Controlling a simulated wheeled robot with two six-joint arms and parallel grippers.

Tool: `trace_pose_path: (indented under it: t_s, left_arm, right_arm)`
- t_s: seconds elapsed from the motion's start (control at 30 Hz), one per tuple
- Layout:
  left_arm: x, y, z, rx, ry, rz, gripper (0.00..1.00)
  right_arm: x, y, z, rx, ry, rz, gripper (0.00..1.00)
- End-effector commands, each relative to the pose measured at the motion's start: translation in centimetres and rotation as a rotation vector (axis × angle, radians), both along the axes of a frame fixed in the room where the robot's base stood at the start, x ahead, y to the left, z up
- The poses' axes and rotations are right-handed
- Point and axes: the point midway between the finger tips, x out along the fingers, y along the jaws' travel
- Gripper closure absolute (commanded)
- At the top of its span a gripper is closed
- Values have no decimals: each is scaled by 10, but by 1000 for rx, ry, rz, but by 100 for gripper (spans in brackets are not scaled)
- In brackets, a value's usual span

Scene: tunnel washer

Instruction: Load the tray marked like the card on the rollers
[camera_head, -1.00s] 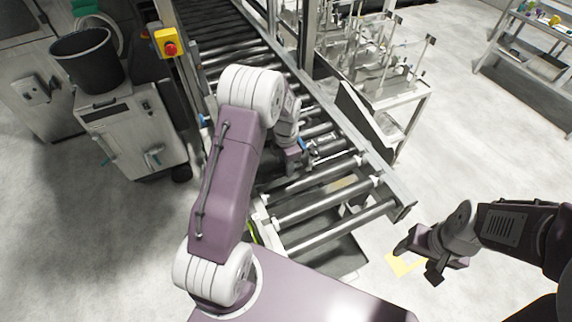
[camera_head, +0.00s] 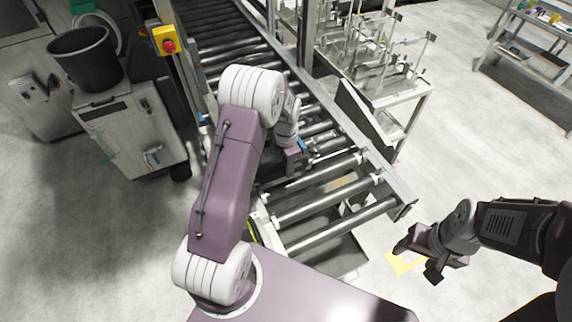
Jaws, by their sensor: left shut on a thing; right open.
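My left gripper (camera_head: 299,160) is over the near part of the roller conveyor (camera_head: 325,212). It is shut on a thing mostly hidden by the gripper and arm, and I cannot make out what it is. A small blue piece (camera_head: 303,146) shows beside this gripper. A small pale beige patch (camera_head: 343,182) shows among the near rollers; I cannot tell if it is the card, and no mark is readable. My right gripper (camera_head: 420,258) is open and empty, right of the conveyor's near end. No tray can be clearly picked out.
A grey cabinet (camera_head: 128,130) with a black bucket (camera_head: 84,57) stands left of the conveyor. A yellow box with a red button (camera_head: 167,43) is beside the rail.

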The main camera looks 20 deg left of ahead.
Motion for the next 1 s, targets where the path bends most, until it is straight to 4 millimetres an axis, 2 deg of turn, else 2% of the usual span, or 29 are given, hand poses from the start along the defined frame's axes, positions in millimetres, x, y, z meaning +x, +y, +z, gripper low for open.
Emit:
trace_pose_path:
  t_s: [0.6,1.0]
  left_arm:
    - [0,0,-36,0,-1,-1,100]
    - [0,0,-40,0,-1,-1,100]
  right_arm:
    - [0,0,-25,0,0,0,36]
    - [0,0,-27,0,0,0,36]
